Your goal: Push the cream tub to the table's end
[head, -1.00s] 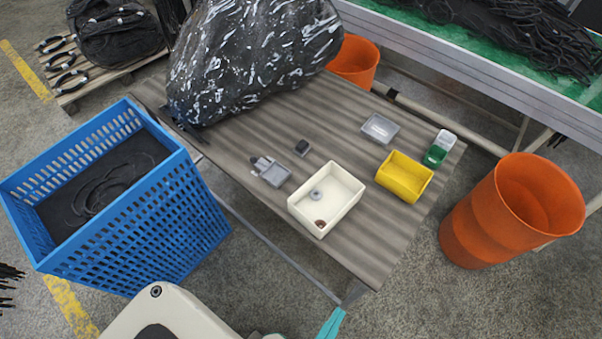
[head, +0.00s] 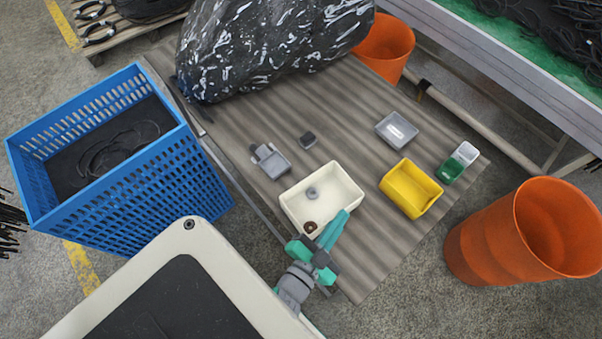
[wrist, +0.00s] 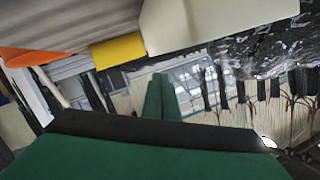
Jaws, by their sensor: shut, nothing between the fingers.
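The cream tub (head: 338,186) sits upright on the striped grey table (head: 372,245) in the head view, with a grey ring and a brown ring-like piece inside. My gripper (head: 342,218) has its teal fingers together and empty at the tub's near right side. The fingers overlap the tub's wall in the picture; I cannot tell whether they touch it. In the wrist view the green fingers (wrist: 160,98) point away from the camera, and the tub (wrist: 195,22) shows cropped at the top. The table's right end (head: 440,207) lies beyond the yellow bin.
The yellow bin (head: 412,188) stands right of the tub. A grey tray (head: 397,130) and a green-and-white container (head: 452,168) are further right. A grey box (head: 274,162) and a dark block (head: 308,140) lie behind. A black bag (head: 270,45) fills the back. An orange barrel (head: 480,240) stands off the right end.

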